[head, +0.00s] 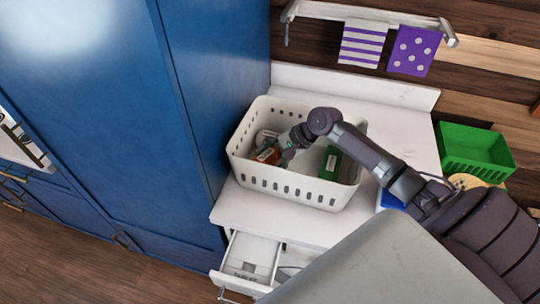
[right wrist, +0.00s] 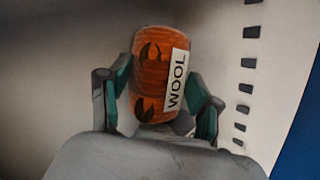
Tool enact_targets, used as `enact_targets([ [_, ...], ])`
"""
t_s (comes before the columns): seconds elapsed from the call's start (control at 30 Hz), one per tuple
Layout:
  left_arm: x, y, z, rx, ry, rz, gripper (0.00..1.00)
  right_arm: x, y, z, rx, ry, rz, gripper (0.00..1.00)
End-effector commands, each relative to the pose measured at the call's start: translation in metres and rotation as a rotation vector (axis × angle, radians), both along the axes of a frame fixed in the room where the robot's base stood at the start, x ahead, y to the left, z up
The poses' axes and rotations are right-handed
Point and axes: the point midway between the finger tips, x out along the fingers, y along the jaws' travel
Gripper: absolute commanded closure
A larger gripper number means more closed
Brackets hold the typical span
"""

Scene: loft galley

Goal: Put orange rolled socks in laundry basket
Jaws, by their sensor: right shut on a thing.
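The orange rolled socks (right wrist: 152,78) are between the fingers of my right gripper (right wrist: 160,100) in the right wrist view, with a white label reading WOOL. In the head view the socks (head: 268,155) show as an orange patch inside the white laundry basket (head: 290,188). My right gripper (head: 282,152) reaches down into the basket from the right and is shut on the socks. Whether the socks touch the basket floor I cannot tell. My left gripper is not in view.
A green boxy item (head: 330,163) and a pale round item (head: 264,137) are also in the basket. The basket stands on a white counter (head: 240,205) beside a tall blue cabinet (head: 205,100). A green crate (head: 475,150) is at right. An open drawer (head: 250,258) juts out below.

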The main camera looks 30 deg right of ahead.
Motion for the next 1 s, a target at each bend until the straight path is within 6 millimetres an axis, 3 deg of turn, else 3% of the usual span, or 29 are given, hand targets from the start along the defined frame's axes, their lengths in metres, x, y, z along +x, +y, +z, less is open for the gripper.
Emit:
enact_targets([
  [0.3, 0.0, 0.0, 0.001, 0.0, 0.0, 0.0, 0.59, 0.0, 0.0, -0.002, 0.001, -0.002, -0.001, 0.72],
  [0.33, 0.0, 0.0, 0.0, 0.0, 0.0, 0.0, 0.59, 0.001, -0.001, -0.002, -0.001, -0.002, -0.001, 0.32],
  [0.47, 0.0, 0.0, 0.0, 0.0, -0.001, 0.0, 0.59, 0.0, 0.0, -0.002, -0.001, -0.002, -0.001, 0.11],
  [0.8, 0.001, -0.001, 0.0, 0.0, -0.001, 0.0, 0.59, 0.001, 0.0, 0.0, -0.001, -0.002, -0.001, 0.11],
  [1.0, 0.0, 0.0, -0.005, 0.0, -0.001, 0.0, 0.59, -0.009, -0.013, 0.016, -0.003, -0.002, -0.002, 0.11],
])
